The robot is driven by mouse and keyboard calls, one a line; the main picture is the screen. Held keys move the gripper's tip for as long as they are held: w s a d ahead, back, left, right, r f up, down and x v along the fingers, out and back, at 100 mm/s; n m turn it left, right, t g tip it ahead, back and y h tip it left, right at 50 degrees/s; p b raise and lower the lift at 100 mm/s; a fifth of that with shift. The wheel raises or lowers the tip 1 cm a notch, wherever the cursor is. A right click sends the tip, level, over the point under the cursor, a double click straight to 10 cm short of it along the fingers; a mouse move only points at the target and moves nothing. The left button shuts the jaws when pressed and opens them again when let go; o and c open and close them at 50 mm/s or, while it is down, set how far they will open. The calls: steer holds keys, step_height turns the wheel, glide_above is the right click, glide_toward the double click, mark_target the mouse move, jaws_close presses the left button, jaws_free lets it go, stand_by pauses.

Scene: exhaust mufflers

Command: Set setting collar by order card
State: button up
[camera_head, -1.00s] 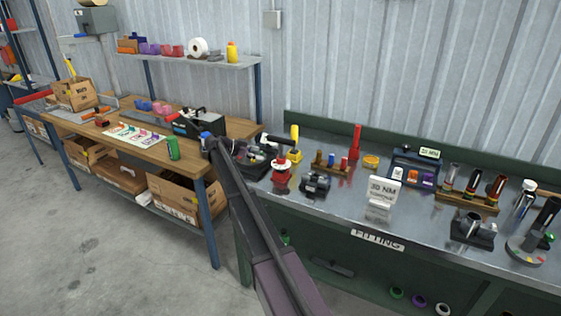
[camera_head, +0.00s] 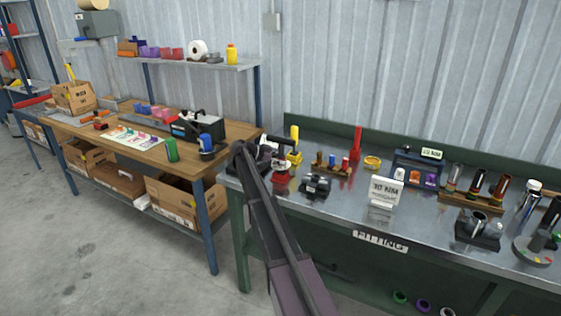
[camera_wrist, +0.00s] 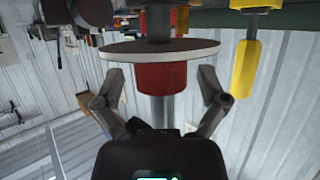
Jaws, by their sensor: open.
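The white order card (camera_head: 384,191) stands on the fitting bench; it carries a number and "NM", with smaller print I cannot read. A red device (camera_head: 282,178) stands on the bench's left part, partly hidden behind my arm. In the wrist view a red cylinder (camera_wrist: 161,78) sits under a wide pale-rimmed disc (camera_wrist: 160,50), on a grey post. My gripper (camera_wrist: 162,75) is open, with one finger on each side of the red cylinder and visible gaps between. I cannot tell which part is the setting collar. In the head view my gripper is hard to make out.
A yellow-handled tool (camera_head: 294,142) stands close by, and shows beside my right finger in the wrist view (camera_wrist: 246,68). The wooden bench (camera_head: 150,150) is at left.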

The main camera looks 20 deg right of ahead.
steer(key=c, duration=1.2)
steer(key=shift+o, duration=0.2)
steer(key=shift+a, duration=0.15)
